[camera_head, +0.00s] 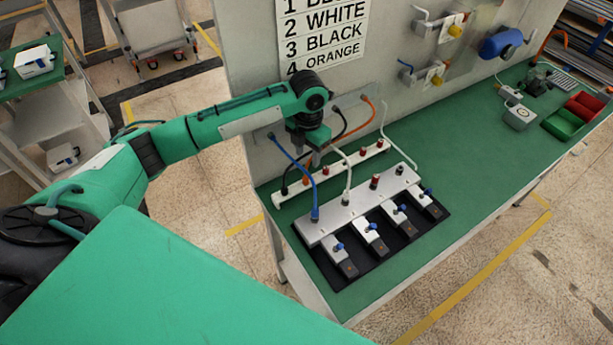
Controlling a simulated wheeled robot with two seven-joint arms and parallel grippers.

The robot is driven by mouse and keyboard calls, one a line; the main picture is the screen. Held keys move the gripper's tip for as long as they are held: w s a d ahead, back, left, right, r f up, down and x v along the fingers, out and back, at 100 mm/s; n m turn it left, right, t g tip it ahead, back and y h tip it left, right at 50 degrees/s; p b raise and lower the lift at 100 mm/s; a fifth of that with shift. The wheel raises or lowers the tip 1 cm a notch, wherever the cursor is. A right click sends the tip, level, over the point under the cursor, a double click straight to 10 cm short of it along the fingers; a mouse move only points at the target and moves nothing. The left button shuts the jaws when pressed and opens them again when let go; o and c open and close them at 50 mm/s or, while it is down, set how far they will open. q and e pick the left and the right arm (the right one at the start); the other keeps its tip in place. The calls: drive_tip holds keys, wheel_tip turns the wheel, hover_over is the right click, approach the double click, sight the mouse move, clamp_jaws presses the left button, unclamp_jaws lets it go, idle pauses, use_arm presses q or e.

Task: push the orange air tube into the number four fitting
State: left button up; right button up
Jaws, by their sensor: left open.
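The orange air tube (373,112) comes out of the grey panel, passes behind my left gripper and appears to end low at the white back rail (291,192). The silver fitting block (330,224) lies in front of the rail. A blue tube (309,172) stands in its first fitting and a white tube (348,176) in its second. The third fitting (375,181) and the number four fitting (400,170) show no tube. My left gripper (316,160) is open, pointing down above the rail near the tubes; its fingertips are small, and contact is unclear. My right gripper is out of view.
A black tube (284,181) also ends at the rail. A pale tube (388,125) bends down to the block's right end. A sign (322,35) lists four colours. Blue-handled valves (371,229) line the block's front.

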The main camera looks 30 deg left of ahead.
sight(306, 178)
use_arm(q)
wheel_tip(306, 178, down, 4)
drive_tip(key=shift+p, duration=0.4)
drive_tip(key=shift+s+f, duration=0.1)
drive_tip(key=shift+f, duration=0.15)
drive_tip(key=f+p, duration=0.1)
drive_tip(key=f, duration=0.1)
drive_tip(key=f+p, duration=0.1)
drive_tip(key=f, duration=0.1)
drive_tip(key=shift+s+a+f+p, duration=0.1)
drive_tip(key=shift+s+a+p, duration=0.1)
drive_tip(key=shift+p, duration=0.15)
drive_tip(key=shift+f, duration=0.3)
clamp_jaws()
